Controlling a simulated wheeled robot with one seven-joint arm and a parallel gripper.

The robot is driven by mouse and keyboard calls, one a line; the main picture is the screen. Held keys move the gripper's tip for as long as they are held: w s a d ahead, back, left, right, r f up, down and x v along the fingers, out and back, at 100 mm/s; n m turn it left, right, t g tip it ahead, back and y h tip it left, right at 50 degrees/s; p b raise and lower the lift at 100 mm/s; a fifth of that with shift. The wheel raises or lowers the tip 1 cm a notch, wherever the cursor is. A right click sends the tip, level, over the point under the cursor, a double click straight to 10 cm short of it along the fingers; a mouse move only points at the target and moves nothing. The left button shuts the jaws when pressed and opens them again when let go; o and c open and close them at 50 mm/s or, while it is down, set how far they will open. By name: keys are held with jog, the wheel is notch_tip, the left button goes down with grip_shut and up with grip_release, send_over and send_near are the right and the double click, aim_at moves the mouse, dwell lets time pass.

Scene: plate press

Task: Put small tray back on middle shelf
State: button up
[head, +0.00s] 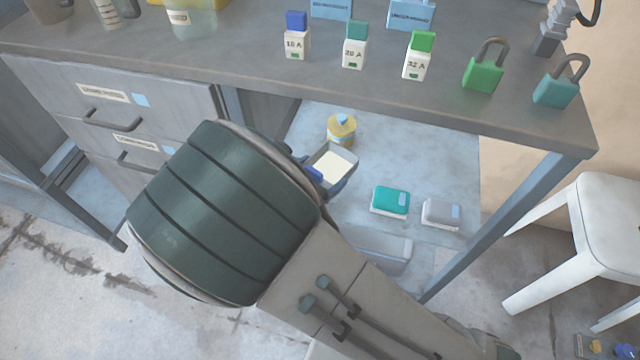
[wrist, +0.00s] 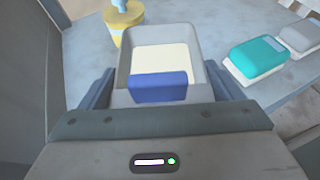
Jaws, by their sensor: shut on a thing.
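A small grey tray (wrist: 190,45) with a pale cream inside and a blue front tab (wrist: 158,87) is in front of my gripper (wrist: 160,92) in the wrist view. The gripper's dark fingers are shut on the tray, one at each side of its near end. In the head view the small tray (head: 349,158) shows under the workbench, just past my arm, over a pale blue-grey shelf (head: 300,125). My gripper is mostly hidden behind my arm there. I cannot tell whether the tray touches the shelf.
A yellow pot with a blue top (head: 341,130) stands behind the tray. A teal box (head: 390,201), a grey box (head: 441,213) and a larger grey tray (head: 385,248) are to the right. The workbench top (head: 250,60) hangs above; its drawers (head: 105,105) are left and a leg (head: 510,215) right.

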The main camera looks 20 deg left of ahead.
jog(key=shift+f+b, duration=0.8)
jog(key=shift+f, duration=0.95)
jog(key=shift+f, duration=0.15)
jog(key=o, duration=1.1)
